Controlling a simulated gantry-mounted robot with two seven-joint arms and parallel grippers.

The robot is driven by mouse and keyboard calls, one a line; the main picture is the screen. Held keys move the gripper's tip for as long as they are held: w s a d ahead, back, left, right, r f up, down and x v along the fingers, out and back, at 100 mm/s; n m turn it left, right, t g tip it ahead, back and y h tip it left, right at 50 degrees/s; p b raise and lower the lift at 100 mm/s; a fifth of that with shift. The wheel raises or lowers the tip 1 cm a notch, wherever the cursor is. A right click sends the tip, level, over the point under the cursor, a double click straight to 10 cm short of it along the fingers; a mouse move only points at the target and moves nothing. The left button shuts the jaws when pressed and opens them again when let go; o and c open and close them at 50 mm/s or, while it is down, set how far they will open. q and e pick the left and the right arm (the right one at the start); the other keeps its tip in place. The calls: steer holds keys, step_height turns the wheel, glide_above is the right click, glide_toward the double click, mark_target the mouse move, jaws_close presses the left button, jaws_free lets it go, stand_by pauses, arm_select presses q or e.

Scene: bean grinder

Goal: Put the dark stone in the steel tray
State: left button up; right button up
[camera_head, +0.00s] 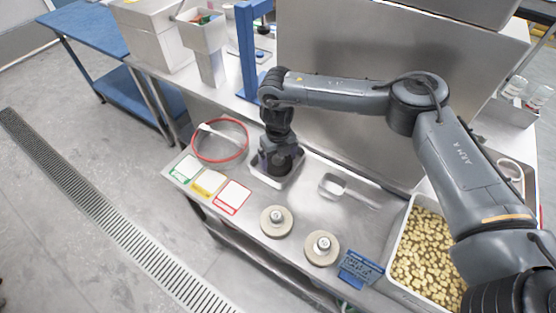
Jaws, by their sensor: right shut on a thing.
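My right gripper (277,165) reaches down over a small steel tray (265,182) in the middle of the bench. It is shut on the dark stone, which is mostly hidden and blends with the dark fingers. I cannot tell whether the stone touches the tray floor. The tray's pale rim shows around the gripper. My left gripper is not in view.
Two round weights (276,221) stand nearer. A steel scoop (333,186), a blue block (360,268) and a bin of beans (424,250) are to the right.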

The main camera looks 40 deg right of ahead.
steer(key=shift+r, duration=0.15)
steer(key=o, duration=1.1)
steer(key=shift+f, duration=0.2)
steer(key=shift+r, duration=0.1)
steer(key=shift+r, duration=0.35)
step_height(320, 180, up, 11)
steer(key=p, duration=0.4)
steer(key=shift+r, duration=0.2)
